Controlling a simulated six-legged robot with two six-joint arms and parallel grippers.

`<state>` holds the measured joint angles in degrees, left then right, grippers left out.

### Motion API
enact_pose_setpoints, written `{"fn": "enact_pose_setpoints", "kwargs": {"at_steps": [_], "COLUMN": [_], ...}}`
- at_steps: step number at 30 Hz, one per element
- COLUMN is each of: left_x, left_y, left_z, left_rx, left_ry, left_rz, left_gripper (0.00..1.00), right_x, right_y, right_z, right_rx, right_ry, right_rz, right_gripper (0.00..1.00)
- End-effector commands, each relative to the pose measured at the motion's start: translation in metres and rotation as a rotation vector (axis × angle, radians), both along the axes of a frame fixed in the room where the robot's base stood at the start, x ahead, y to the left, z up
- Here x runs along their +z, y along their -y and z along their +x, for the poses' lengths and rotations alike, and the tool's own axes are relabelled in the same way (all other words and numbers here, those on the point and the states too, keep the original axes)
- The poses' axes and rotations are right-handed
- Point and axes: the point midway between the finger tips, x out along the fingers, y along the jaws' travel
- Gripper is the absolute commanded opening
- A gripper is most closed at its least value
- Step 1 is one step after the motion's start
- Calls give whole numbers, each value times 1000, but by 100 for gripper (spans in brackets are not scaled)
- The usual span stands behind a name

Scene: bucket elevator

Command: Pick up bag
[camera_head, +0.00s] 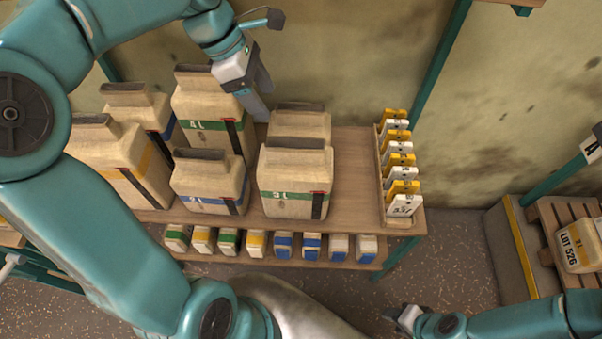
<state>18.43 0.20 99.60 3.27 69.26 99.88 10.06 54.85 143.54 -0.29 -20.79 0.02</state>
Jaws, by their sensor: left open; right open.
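Several beige bags with dark folded tops stand upright on a wooden shelf. They include a tall green-banded bag marked 4L (208,128), a blue-banded bag (210,182) in front of it, a green-banded bag (292,183) at the front right, a plain-looking bag (302,122) behind that, and a yellow-banded bag (126,160) at the left. My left gripper (261,96) is open and empty, pointing down beside the 4L bag's right side and behind the front bags. I cannot tell whether it touches one. My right gripper (394,316) is open and empty, low at the front right, apart from the bags.
A rack of yellow and white tags (399,160) stands at the right end of the shelf (353,165). Small packs (283,246) line a lower board. A bag marked LOT 526 (578,245) lies on a pallet at far right. Green posts rise behind.

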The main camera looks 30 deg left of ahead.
Motion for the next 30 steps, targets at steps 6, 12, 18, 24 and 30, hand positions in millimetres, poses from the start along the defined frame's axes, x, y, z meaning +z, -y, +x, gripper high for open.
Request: {"fn": "enact_pose_setpoints", "kwargs": {"at_steps": [6, 12, 18, 24, 30], "left_x": [-41, -81, -98, -122, -145], "left_y": [15, 31, 38, 47, 55], "left_z": [1, 9, 14, 23, 30], "left_rx": [-3, -5, -4, -6, -5], "left_ry": [-5, -4, 0, -4, -1], "left_rz": [-2, -1, -1, -3, -2], "left_gripper": [66, 66, 66, 66, 66], "right_x": [-1, -1, -1, 6, 7], "right_y": [0, 0, 0, 0, 0], "right_z": [0, 0, 0, 0, 0], "right_rx": [-1, -1, -1, -1, 0], "right_ry": [0, 0, 1, 0, 1], "right_rz": [0, 0, 0, 0, 0], "right_gripper": [43, 43, 43, 43, 43]}}
